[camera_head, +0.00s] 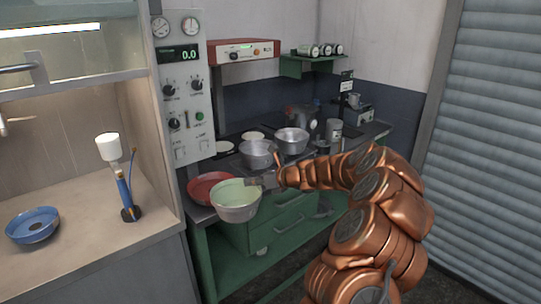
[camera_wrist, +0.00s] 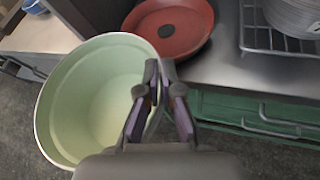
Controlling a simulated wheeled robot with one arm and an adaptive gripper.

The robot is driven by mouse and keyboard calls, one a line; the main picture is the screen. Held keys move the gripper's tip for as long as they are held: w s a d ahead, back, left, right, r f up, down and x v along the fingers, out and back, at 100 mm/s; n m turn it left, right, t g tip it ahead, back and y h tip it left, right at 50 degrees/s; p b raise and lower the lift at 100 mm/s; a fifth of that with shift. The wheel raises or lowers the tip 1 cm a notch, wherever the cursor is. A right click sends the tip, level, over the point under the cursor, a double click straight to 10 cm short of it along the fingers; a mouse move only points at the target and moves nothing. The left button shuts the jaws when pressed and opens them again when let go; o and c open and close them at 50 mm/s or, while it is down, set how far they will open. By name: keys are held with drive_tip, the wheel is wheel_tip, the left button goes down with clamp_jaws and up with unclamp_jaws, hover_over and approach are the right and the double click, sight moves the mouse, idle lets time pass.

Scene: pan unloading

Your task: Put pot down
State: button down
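A pot (camera_head: 236,205) with a pale green inside and a metal outside hangs in front of the green workbench's left end. In the wrist view the pot (camera_wrist: 92,100) fills the left side, and I look down into its empty inside. My gripper (camera_head: 262,182) is at the pot's right rim. In the wrist view my gripper (camera_wrist: 157,88) has its two fingers close together on the pot's wall, one on each side of the rim. The pot is held off the floor, beyond the bench's front edge.
A red pan (camera_head: 205,187) lies on the bench's left end, just behind the pot; it also shows in the wrist view (camera_wrist: 172,32). Two metal pots (camera_head: 258,153) (camera_head: 292,140) stand farther back on the bench. A counter with a blue bowl (camera_head: 33,225) is at left.

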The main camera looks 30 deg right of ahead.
drive_tip(key=s+a+f+n+g+y, duration=0.2)
drive_tip(key=a+f, duration=0.4)
drive_tip(key=a, duration=0.4)
drive_tip(key=s+a+f+n+g+y, duration=0.2)
drive_tip(key=s+a+f, duration=0.3)
drive_tip(key=a, duration=0.6)
drive_tip(key=shift+s+f+n+y, duration=0.35)
drive_tip(key=shift+f+n, duration=0.25)
drive_tip(key=shift+f, duration=0.3)
